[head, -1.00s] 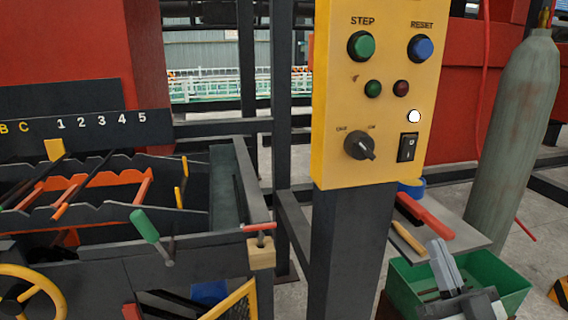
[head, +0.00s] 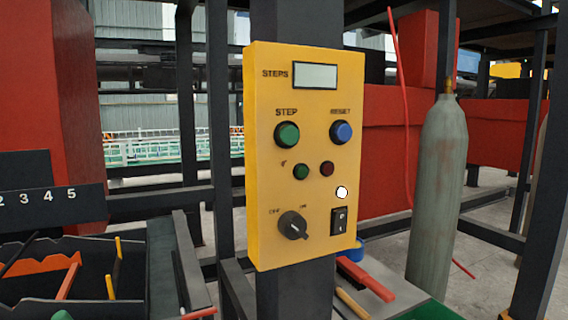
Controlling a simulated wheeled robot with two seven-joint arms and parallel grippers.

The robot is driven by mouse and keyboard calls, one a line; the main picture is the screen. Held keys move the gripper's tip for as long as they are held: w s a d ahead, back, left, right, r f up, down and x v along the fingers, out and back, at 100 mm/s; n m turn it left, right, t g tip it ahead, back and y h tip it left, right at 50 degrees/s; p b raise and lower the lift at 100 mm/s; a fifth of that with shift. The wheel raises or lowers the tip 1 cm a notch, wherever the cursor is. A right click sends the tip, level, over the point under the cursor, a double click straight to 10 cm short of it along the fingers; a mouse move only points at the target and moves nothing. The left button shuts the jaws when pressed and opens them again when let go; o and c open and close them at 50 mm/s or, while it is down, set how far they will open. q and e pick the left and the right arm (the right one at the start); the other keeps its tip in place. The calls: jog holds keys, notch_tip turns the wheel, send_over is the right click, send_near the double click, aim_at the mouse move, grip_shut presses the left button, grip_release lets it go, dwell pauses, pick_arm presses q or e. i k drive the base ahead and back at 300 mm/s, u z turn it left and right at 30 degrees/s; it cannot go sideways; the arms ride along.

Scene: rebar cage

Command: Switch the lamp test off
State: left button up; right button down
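A round white lamp (head: 341,192) just above the rocker looks bright. A black rotary knob (head: 293,225) with small OFF and ON labels sits at the lower left, its light mark toward the lower right. Neither gripper shows in the head view, and nothing touches the panel.
The panel also has a STEPS display (head: 315,76), a green STEP button (head: 287,134), a blue RESET button (head: 341,132) and small green and red lamps. A grey gas cylinder (head: 440,190) stands to the right. Red-handled tools (head: 366,280) lie below the panel.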

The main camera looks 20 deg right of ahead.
aim_at(339, 220)
jog(key=k, duration=0.5)
jog(key=z, duration=1.55)
jog(key=i, duration=0.8)
jog(key=u, duration=1.7)
